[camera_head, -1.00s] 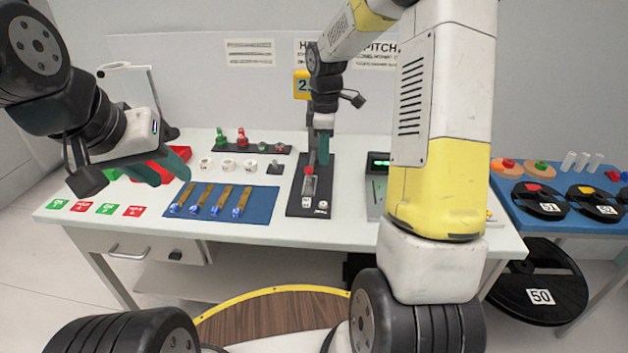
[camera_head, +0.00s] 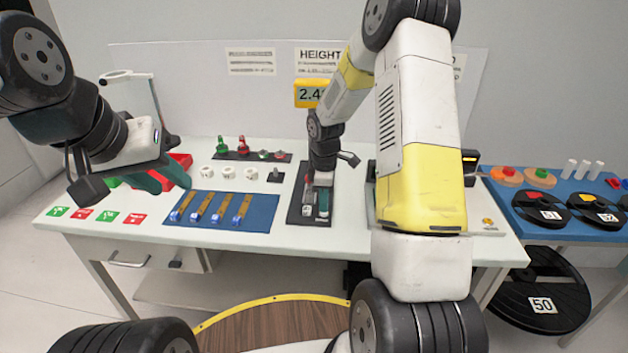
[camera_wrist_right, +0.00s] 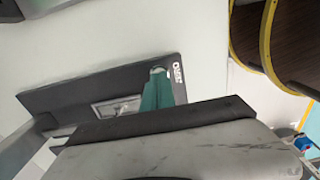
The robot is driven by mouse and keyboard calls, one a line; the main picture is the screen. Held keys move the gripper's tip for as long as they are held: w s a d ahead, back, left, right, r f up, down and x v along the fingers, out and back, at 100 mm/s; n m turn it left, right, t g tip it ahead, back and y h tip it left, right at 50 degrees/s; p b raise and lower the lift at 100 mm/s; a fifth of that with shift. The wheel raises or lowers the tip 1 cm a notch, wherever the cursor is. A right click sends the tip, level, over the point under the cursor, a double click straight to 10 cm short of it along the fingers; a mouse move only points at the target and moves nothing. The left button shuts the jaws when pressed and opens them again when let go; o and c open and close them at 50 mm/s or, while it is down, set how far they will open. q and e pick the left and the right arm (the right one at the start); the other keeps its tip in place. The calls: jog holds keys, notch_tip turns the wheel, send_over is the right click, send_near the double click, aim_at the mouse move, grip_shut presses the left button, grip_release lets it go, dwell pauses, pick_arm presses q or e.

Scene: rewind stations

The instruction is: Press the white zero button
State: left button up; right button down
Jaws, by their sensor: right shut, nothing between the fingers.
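The height gauge has a black base (camera_head: 296,205) on the white table and a yellow display (camera_head: 308,94) reading 2.4-something. My right gripper (camera_head: 323,203) is shut and empty, pointing down at the front end of the base. In the right wrist view, its teal fingertips (camera_wrist_right: 157,95) are over the base (camera_wrist_right: 65,92), close beside a white printed label (camera_wrist_right: 178,72). The white zero button is mostly hidden by the fingers; a pale rim (camera_wrist_right: 157,70) shows at their tip. I cannot tell whether they touch it. My left gripper (camera_head: 162,178) is open and empty over the table's left side.
A blue mat (camera_head: 262,212) with several blue-tipped strips lies left of the gauge. White rolls (camera_head: 228,172) and a dark rack (camera_head: 225,155) with green and red items stand behind. Green and red cards lie front left. A blue table (camera_head: 590,236) with black reels stands right.

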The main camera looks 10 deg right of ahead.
jog(key=shift+f, duration=0.25)
jog(key=shift+s+f, duration=0.2)
jog(key=shift+f, duration=0.7)
jog(key=shift+a+r, duration=0.1)
jog(key=shift+r, duration=0.15)
notch_tip(320, 180, up, 14)
jog(key=shift+w, duration=0.3)
jog(key=shift+r, duration=0.1)
